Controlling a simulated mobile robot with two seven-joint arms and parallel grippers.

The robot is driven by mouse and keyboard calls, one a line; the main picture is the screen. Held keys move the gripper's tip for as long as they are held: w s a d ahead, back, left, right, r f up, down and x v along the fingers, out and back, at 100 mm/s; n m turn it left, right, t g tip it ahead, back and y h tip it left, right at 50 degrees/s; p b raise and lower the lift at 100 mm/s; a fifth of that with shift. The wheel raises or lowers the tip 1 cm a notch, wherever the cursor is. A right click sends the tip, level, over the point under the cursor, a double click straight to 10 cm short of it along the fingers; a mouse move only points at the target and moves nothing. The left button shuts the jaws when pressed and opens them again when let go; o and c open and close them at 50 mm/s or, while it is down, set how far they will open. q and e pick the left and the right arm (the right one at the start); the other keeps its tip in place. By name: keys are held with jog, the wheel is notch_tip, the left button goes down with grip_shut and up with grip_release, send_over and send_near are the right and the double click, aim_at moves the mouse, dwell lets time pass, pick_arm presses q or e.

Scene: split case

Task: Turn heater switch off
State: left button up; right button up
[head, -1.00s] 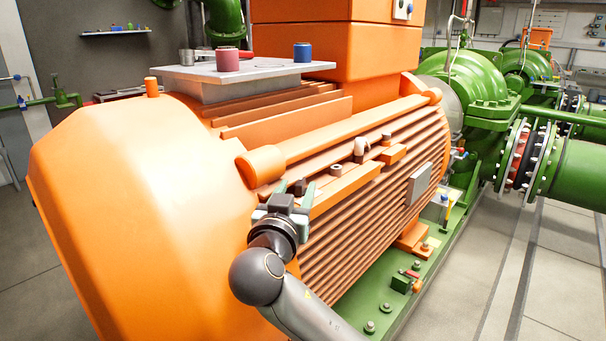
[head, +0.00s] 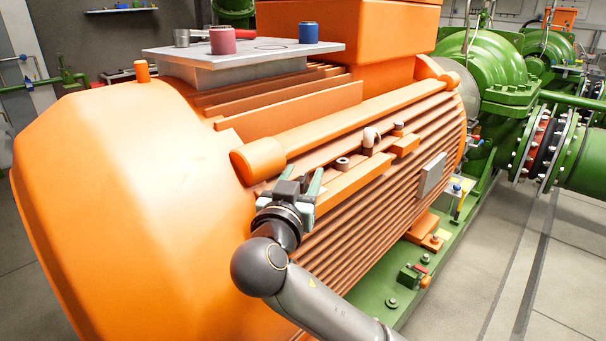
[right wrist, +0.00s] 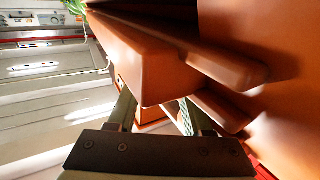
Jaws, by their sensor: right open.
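No part that I can clearly identify as the heater switch shows in these views. The large orange motor (head: 130,200) fills the middle of the head view, with a ribbed side and an orange housing (head: 320,45) on top. My right gripper (head: 299,180) is open and empty beside the upper ribbed side, near the motor's rounded end. In the right wrist view my open right gripper (right wrist: 157,112) has orange blocks (right wrist: 150,75) beyond and between its fingers. I cannot tell whether the fingers touch the motor. My left gripper is not in view.
Small fittings (head: 371,137) stick up along the ribbed side. Green pump casings (head: 495,75) stand behind right. Bare floor (head: 520,265) lies at the right.

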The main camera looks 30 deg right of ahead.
jog(key=shift+c, duration=0.2)
grip_shut()
